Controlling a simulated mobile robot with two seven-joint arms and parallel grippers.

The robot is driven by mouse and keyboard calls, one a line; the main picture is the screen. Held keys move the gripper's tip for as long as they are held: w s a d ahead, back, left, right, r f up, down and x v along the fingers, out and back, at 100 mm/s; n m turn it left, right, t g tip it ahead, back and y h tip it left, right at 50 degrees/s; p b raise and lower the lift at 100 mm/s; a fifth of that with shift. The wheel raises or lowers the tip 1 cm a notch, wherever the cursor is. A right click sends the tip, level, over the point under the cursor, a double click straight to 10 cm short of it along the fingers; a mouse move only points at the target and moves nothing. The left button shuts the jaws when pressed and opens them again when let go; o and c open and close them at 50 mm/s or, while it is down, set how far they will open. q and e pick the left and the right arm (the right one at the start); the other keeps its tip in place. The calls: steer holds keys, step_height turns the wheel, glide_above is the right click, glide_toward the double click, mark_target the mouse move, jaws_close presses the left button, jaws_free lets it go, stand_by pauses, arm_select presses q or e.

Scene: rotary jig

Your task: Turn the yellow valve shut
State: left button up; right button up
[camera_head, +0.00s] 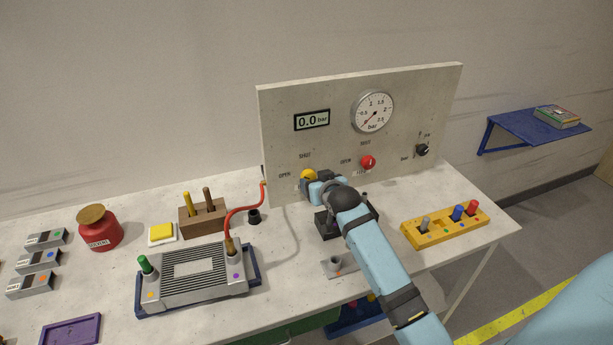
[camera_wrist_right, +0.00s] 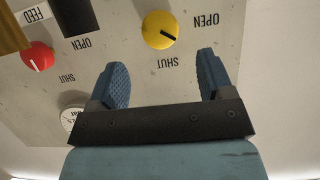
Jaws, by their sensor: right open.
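The yellow valve (camera_head: 308,174) is a round knob on the upright panel (camera_head: 420,100), between an OPEN label at its left and a SHUT label above it. In the right wrist view the yellow valve (camera_wrist_right: 160,30) appears inverted; its black mark points between the OPEN and SHUT labels. My right gripper (camera_wrist_right: 162,62) is open and empty, its two fingers apart, and the knob shows beyond the gap between them. In the head view the right gripper (camera_head: 308,186) is close to the knob and partly covers it; contact cannot be told. My left gripper is not in view.
A red knob (camera_head: 368,162) is right of the valve, and a black knob (camera_head: 422,150) is farther right. The display (camera_head: 311,120) reads 0.0 bar, beside a round gauge (camera_head: 373,112). A red hose (camera_head: 241,208) curves left of the panel. A yellow rack (camera_head: 445,230) stands right.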

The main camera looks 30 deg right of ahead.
mark_target(310, 176)
steer(key=x, duration=0.8)
steer(key=shift+a, duration=0.1)
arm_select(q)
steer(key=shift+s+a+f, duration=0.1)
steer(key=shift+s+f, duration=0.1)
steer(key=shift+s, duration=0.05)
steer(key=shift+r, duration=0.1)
arm_select(e)
steer(key=shift+c, duration=0.5)
steer(key=c, duration=0.8)
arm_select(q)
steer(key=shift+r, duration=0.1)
arm_select(e)
steer(key=shift+r, duration=0.1)
